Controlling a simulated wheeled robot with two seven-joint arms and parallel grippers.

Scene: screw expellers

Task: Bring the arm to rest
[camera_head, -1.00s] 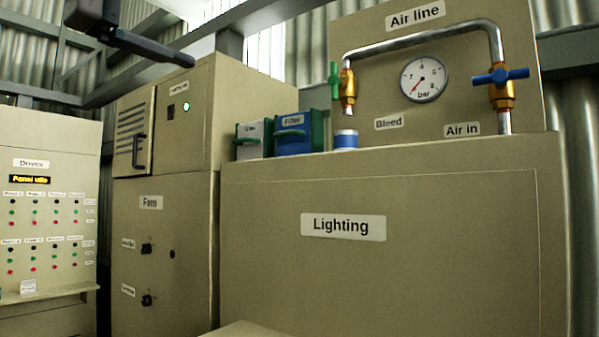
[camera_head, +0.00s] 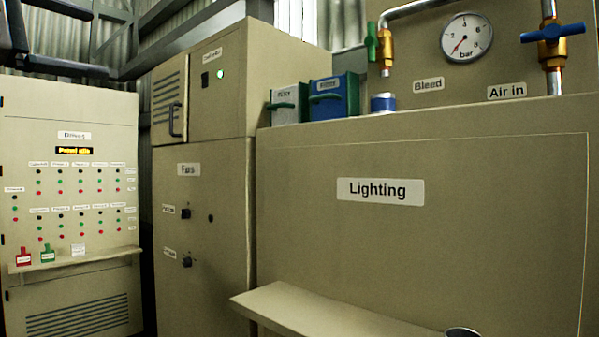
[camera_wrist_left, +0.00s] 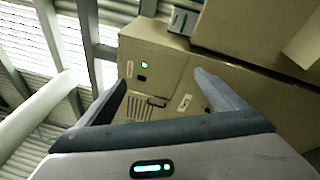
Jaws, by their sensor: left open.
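My left gripper (camera_head: 98,42) shows at the upper left edge of the head view, partly cut off by the frame. It is raised in the air, in front of the wall beams. In the left wrist view the two fingers of the left gripper (camera_wrist_left: 160,88) stand wide apart with nothing between them. Beyond them is the beige cabinet with a green light (camera_wrist_left: 145,64), some distance away. My right gripper is in neither view.
The Drives panel (camera_head: 75,200) stands at left, with a red tag and a green tag on its ledge. The Fans cabinet (camera_head: 205,240) and Lighting cabinet (camera_head: 430,250) stand beside it. A ledge (camera_head: 300,305) juts out below.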

